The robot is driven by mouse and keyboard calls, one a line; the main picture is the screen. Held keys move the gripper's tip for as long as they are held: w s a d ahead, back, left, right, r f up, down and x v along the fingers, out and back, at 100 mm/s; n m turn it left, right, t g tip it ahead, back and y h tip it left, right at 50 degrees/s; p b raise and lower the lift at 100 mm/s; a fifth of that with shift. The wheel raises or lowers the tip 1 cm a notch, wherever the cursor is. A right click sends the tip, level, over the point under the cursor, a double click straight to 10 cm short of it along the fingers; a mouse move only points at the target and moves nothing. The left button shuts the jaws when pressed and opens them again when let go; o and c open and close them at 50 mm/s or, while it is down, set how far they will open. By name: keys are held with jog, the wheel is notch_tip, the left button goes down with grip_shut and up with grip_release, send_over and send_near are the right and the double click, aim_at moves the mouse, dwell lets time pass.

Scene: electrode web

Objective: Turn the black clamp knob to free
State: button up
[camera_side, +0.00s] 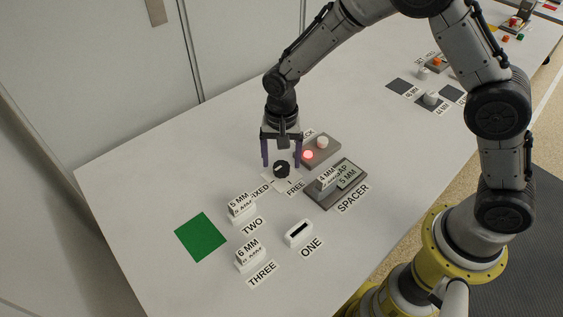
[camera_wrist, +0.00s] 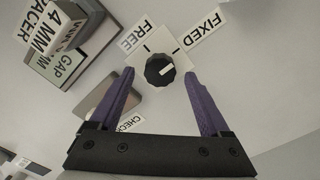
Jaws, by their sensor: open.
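The black clamp knob (camera_side: 281,170) sits on a white plate with FREE and FIXED labels. In the wrist view the knob (camera_wrist: 159,71) shows a white pointer line slanting up and right, nearer the FIXED side than the FREE side. My gripper (camera_side: 281,166) is open and points down over the knob, its purple fingers on either side. In the wrist view the fingers of my gripper (camera_wrist: 159,74) stand left and right of the knob with gaps; contact is not visible. The FREE label (camera_wrist: 137,34) is upper left and the FIXED label (camera_wrist: 207,25) upper right.
A grey CHECK box (camera_side: 328,152) with a glowing red lamp (camera_side: 308,155) and a white button (camera_side: 322,142) stands close behind the knob. The SPACER tray (camera_side: 325,201) with blocks is to the right. Labelled blocks and a green square (camera_side: 200,237) lie in front.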

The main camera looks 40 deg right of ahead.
jog(key=shift+f, duration=1)
grip_shut()
